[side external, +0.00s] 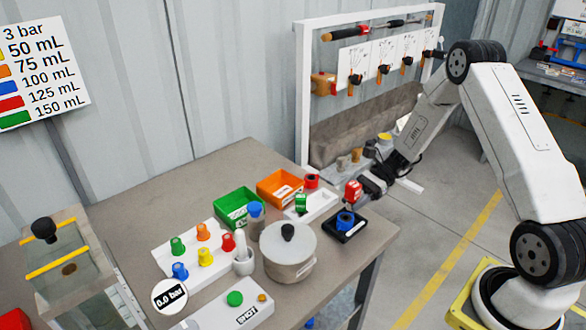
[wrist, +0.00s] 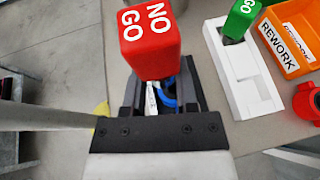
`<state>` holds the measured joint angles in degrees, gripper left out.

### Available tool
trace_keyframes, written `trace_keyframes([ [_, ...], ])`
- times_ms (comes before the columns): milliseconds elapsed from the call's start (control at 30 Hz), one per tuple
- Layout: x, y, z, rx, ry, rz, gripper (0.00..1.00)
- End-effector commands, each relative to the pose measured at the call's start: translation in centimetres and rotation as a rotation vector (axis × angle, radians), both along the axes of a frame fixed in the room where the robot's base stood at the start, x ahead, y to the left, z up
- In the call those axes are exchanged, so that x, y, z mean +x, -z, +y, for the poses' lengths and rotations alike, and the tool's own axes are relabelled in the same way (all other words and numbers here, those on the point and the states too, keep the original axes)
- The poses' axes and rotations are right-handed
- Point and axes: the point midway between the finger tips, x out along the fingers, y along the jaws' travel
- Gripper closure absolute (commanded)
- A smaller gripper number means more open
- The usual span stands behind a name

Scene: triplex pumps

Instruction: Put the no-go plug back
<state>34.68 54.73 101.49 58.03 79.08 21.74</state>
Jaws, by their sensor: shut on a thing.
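The red no-go plug (side external: 353,191) is held in my gripper (side external: 372,186); in the wrist view its "NO GO" face (wrist: 150,38) shows between the fingers. It is above a blue part (side external: 345,220) on a black base (side external: 345,231); whether they touch cannot be told. The white plug holder (side external: 322,207) lies to the left of the held plug, with the green go plug (side external: 301,203) standing at one end. In the wrist view, the holder (wrist: 247,92) shows an empty recess beside the green plug (wrist: 240,18).
An orange rework bin (side external: 280,188) and a green bin (side external: 238,208) stand behind. A red part (side external: 311,181) stands by the holder's far end. A lidded grey pot (side external: 290,258) stands at front left. A white tray of coloured caps (side external: 190,256) lies further left.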

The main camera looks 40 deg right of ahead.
Motion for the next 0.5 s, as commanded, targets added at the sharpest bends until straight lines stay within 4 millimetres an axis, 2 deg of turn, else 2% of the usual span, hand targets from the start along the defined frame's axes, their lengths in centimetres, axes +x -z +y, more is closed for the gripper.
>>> trace_keyframes([
  [267,0.3,0.3,0.0,0.001,0.0,0.0,1.0],
  [500,1.1,2.2,-0.2,0.001,0.0,0.002,1.0],
])
